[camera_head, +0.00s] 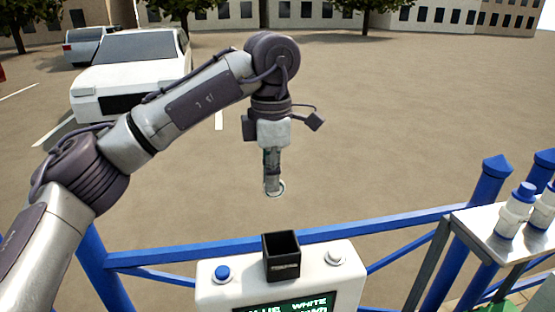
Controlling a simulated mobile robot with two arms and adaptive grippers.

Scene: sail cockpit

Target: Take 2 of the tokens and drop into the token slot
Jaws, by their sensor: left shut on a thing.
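My left gripper (272,176) points down and is shut on a small round pale token (275,189). It holds the token in the air above and slightly behind a black open-topped box (281,266). The box stands on top of a white machine (222,292) and looks like the token slot. The token is apart from the box. No other tokens can be made out. My right gripper is not in view.
The machine has a blue button (222,273), a white button (336,257) and a lettered screen (290,307). Blue railing (385,224) runs behind it. At right, a metal shelf (480,222) bears blue-and-white containers (516,210). A parked white car (130,70) stands far behind.

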